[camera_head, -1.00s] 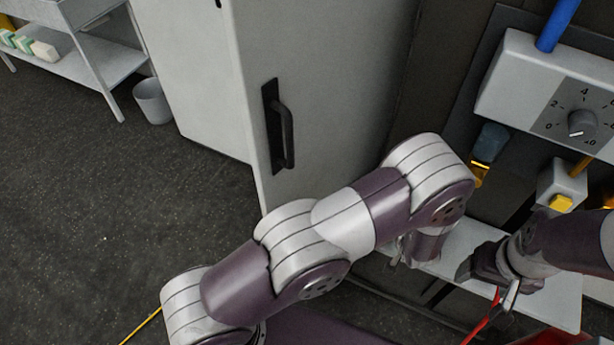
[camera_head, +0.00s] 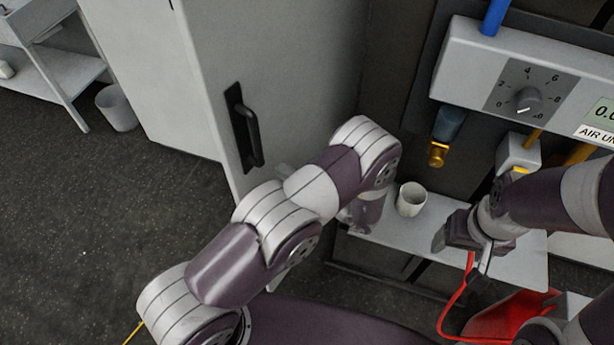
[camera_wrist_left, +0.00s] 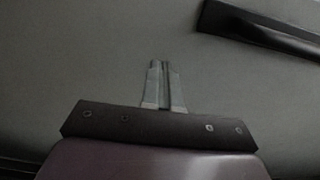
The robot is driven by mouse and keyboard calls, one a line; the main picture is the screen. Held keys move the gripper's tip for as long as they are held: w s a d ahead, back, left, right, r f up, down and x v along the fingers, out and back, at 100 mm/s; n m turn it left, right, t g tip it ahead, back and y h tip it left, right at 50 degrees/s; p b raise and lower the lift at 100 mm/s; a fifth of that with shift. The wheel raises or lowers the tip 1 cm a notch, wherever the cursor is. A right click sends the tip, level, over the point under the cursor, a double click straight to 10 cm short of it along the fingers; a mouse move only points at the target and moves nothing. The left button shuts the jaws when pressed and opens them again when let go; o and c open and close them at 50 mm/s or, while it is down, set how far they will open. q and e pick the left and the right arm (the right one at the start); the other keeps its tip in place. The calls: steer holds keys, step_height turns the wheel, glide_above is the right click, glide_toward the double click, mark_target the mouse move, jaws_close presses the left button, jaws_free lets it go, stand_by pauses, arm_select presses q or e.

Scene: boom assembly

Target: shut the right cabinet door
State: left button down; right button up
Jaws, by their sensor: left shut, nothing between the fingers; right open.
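The right cabinet door is a tall pale grey panel (camera_head: 290,75) left of centre in the head view, with a black bar handle (camera_head: 245,130) near its left edge. It stands out at an angle to the cabinet's other pale face (camera_head: 140,75). My left arm reaches across its lower part and hides much of it. In the left wrist view my left gripper (camera_wrist_left: 164,64) is shut and empty, facing a plain grey surface; touching or apart, I cannot tell. A dark bar, likely the handle (camera_wrist_left: 265,30), is at upper right. My right gripper (camera_head: 450,238) is open, above the shelf.
A white cup (camera_head: 411,199) stands on the pale shelf (camera_head: 400,238) right of the door. A dial unit (camera_head: 525,85) hangs above. A red object (camera_head: 510,318) lies at lower right. A bin (camera_head: 117,108) and a rack (camera_head: 50,75) are at left. Floor at left is clear.

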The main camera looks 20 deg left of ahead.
mark_target(267, 161)
arm_select(q)
steer(key=shift+p+x, duration=0.3)
steer(key=shift+x, duration=0.8)
steer(key=shift+w+a, duration=0.15)
steer(key=shift+a, duration=0.25)
